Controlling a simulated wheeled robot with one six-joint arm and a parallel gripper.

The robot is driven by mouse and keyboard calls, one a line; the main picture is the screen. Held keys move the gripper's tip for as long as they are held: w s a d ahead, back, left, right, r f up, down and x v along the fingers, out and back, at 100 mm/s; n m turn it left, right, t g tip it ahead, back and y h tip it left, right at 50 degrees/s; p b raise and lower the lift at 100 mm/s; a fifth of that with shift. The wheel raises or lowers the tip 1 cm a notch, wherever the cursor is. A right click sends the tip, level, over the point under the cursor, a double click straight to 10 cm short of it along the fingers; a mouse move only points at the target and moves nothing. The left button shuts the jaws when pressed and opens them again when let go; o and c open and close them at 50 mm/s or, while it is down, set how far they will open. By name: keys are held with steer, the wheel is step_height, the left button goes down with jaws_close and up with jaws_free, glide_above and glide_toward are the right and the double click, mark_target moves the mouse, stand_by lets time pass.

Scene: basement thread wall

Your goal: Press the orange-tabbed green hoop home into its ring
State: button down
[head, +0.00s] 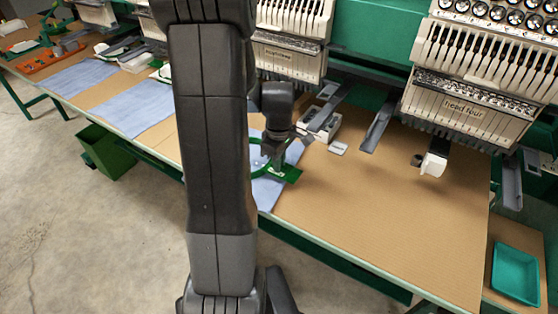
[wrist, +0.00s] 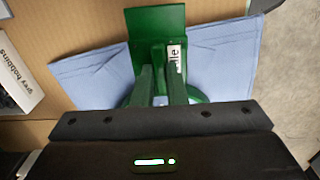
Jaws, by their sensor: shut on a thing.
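A green hoop (head: 253,158) lies on a light blue cloth (head: 266,192) on the table, partly hidden behind my arm in the head view. A flat green plate (head: 291,175) extends from its right side. The plate (wrist: 155,20) also shows at the top of the wrist view, over the blue cloth (wrist: 95,80), with a partly covered white label by the fingers. My gripper (head: 274,163) is low over the hoop, shut on a green upright part beside the plate; its fingers (wrist: 160,82) show in the wrist view. I see no orange tab on this hoop. Its seating in a ring is hidden.
A box labelled grey bobbins (wrist: 15,75) stands close left in the wrist view. Embroidery heads, one marked head four (head: 462,107), overhang the table's back. Orange parts (head: 50,58) lie far left. A teal tray (head: 516,273) is at right. The table's right half (head: 370,220) is mostly clear.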

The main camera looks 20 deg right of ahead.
steer(key=shift+f, duration=0.3)
steer(key=shift+f+b, duration=0.3)
steer(key=shift+b, duration=0.15)
steer(key=shift+f+b, duration=0.5)
steer(key=shift+f, duration=0.05)
stand_by(1.1)
steer(key=c, duration=1.4)
jaws_free()
steer(key=shift+r, duration=0.15)
step_height(320, 180, up, 14)
steer(key=shift+f, duration=0.2)
steer(key=shift+f, duration=0.1)
